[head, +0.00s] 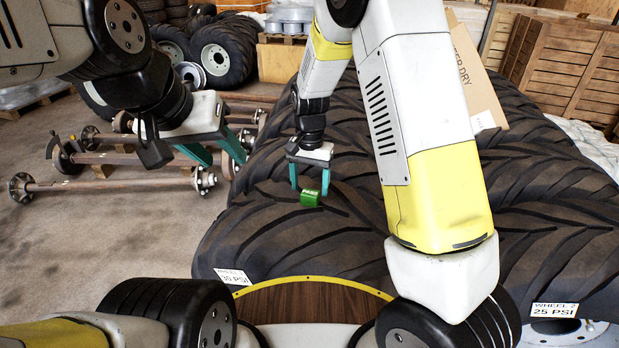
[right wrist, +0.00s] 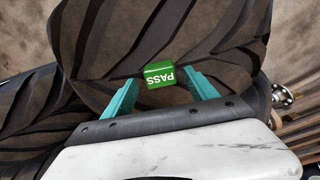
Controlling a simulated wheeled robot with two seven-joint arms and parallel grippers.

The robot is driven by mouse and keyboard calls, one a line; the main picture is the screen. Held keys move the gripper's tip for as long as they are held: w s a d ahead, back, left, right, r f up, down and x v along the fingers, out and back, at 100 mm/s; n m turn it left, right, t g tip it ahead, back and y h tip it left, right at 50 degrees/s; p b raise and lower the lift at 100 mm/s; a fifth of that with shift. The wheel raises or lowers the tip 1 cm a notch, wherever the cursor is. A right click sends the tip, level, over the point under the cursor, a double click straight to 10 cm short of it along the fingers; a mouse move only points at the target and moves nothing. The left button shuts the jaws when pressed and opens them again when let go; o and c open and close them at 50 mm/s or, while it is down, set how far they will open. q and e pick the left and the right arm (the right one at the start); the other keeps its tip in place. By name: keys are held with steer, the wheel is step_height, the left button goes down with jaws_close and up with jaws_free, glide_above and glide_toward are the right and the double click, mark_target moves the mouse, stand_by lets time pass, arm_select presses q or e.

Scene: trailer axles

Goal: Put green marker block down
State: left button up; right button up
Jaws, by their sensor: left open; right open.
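The green marker block (head: 310,198) rests on the tread of the big black tire (head: 270,228) labelled WHEEL 1, 30 PSI. In the right wrist view the block (right wrist: 160,75) shows white PASS lettering and sits between and just beyond the teal fingertips. My right gripper (head: 309,188) is open above the tire, its fingers close to the block; whether they touch it I cannot tell. My left gripper (head: 222,162) is open and empty at the left, in front of the axles.
Several rusty axles (head: 110,185) lie on the floor at the left. A second tire (head: 530,230), labelled WHEEL 2, 25 PSI, lies at the right. Wooden crates (head: 570,60) stand behind it. A cardboard piece (head: 475,75) leans at the back. The floor at the lower left is clear.

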mark_target(310, 193)
step_height(310, 193, up, 9)
steer(key=s+d+r+n+t+y, duration=0.2)
steer(key=s+d+r+t+y, duration=0.1)
steer(key=s+d+r, duration=0.8)
steer(key=s+d+r+n+t, duration=0.1)
steer(key=s+r, duration=0.1)
steer(key=s, duration=0.3)
steer(key=s+d+r+n+t, duration=0.1)
steer(key=s+t, duration=0.1)
steer(key=s, duration=0.3)
steer(key=shift+s+d+r+h, duration=0.25)
steer(key=shift+d+r+h, duration=0.05)
steer(key=shift+r+h, duration=0.1)
